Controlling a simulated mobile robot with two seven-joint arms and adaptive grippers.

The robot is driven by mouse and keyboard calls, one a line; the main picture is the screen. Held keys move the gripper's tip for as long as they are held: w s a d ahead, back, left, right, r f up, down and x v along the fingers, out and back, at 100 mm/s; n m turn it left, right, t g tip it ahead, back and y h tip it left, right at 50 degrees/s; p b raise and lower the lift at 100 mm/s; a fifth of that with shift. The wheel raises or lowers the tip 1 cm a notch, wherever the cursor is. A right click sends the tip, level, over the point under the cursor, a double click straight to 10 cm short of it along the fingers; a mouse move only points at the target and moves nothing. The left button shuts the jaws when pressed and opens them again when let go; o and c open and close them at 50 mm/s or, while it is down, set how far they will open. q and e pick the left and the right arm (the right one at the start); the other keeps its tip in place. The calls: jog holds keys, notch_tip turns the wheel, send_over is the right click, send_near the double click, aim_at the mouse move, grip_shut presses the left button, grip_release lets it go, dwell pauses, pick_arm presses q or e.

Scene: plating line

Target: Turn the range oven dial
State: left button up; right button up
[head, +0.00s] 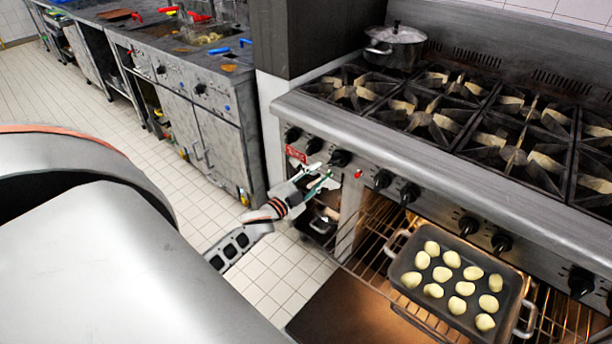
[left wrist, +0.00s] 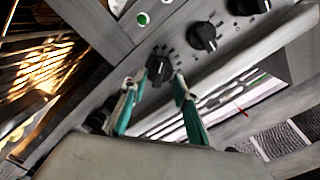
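The range (head: 450,160) has a row of black dials along its front panel. My left gripper (head: 322,182) is at this panel, just below and left of a black dial (head: 340,158). In the left wrist view, my left gripper (left wrist: 157,90) has its two green-padded fingers spread apart. A black dial (left wrist: 158,66) lies ahead between the fingertips, with no clear contact. Tick marks surround it. I cannot tell from markings which dial is the oven's. My right gripper is not in view.
The oven below stands open and lit, with a tray (head: 398,263) of pale round pieces on its rack. A pot (head: 394,45) stands on the back left of the burner grates (head: 430,115).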

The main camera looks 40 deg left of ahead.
pick_arm(q)
jog(key=s, duration=0.6)
jog(key=shift+s, duration=0.25)
jog(key=shift+d, duration=0.1)
